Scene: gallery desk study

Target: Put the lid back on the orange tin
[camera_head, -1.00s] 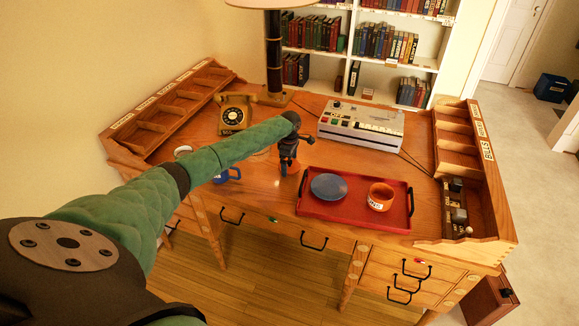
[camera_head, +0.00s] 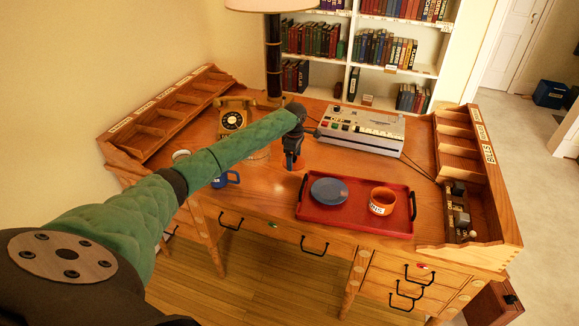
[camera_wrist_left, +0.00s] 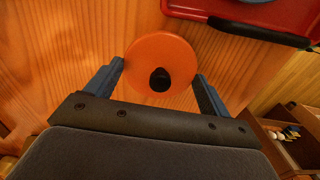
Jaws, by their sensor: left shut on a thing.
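The orange tin (camera_head: 381,208) stands open and upright on the right side of the red tray, with a white label on its front. The orange lid (camera_wrist_left: 150,50) is a round disc with a black knob (camera_wrist_left: 160,80). My left gripper (camera_wrist_left: 159,71) is shut on the lid, a finger at each side of its rim. In the head view my left gripper (camera_head: 291,162) is left of the tray, and a bit of the orange lid shows there. I cannot tell how high the lid is above the desk. My right gripper is not in view.
The red tray (camera_head: 345,221) also holds a round blue disc (camera_head: 329,191). A grey machine (camera_head: 362,127) is behind the tray. Wooden racks (camera_head: 458,150) bound the desk's sides.

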